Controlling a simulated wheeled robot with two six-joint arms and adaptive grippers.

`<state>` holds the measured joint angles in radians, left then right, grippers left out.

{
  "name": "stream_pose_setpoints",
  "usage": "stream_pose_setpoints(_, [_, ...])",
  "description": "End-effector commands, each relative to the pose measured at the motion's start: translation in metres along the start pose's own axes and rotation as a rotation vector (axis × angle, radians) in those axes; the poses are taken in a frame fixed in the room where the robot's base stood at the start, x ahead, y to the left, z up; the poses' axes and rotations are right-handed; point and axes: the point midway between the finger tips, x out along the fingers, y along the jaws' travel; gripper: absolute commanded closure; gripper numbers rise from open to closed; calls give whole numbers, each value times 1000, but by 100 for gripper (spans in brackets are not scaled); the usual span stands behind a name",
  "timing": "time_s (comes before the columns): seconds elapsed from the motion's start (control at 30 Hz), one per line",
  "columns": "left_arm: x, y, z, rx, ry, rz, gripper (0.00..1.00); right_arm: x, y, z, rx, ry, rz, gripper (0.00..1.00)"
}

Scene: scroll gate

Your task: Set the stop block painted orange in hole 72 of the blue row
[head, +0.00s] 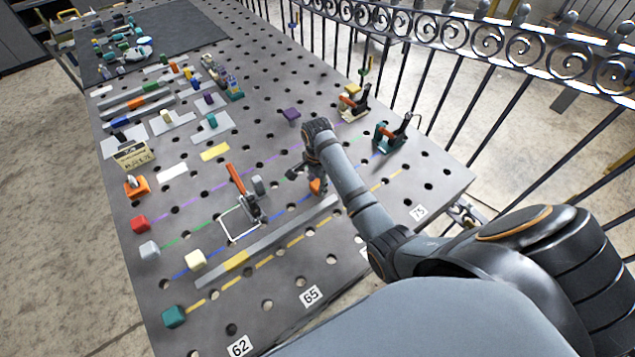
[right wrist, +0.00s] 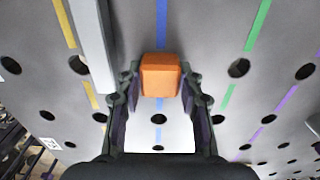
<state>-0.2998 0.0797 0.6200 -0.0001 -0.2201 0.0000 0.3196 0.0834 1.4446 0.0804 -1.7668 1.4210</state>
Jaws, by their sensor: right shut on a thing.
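My right gripper (head: 313,176) is low over the blue row, shut on the orange stop block (head: 316,186). In the right wrist view the orange block (right wrist: 160,75) sits between the fingertips of my right gripper (right wrist: 160,82). The blue line (right wrist: 161,22) runs in behind the block and shows again between the fingers. A dark hole (right wrist: 158,118) shows there too. I cannot tell whether the block touches the table or which hole lies under it. My left gripper is not in view.
A grey bar (head: 285,235) lies beside the blue row; it also shows in the right wrist view (right wrist: 92,40). Number plates (head: 311,296) line the near edge. A railing (head: 440,70) stands behind.

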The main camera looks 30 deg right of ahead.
Motion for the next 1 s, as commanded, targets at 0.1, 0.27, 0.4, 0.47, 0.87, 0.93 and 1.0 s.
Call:
stream_pose_setpoints(0.1, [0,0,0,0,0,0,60,0,0,0,0,0,-1,52])
stream_pose_setpoints(0.27, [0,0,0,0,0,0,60,0,0,0,0,0,-1,36])
stream_pose_setpoints(0.4, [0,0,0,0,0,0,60,0,0,0,0,0,-1,36])
stream_pose_setpoints(0.47, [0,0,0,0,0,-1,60,1,0,0,0,0,0,36])
stream_pose_setpoints(0.87, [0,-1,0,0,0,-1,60,-58,-1,0,0,2,-4,36])
stream_pose_setpoints(0.93, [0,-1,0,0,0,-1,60,-66,-1,0,0,1,-2,36])
stream_pose_setpoints(1.0, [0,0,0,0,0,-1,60,-72,0,0,0,1,-2,36])
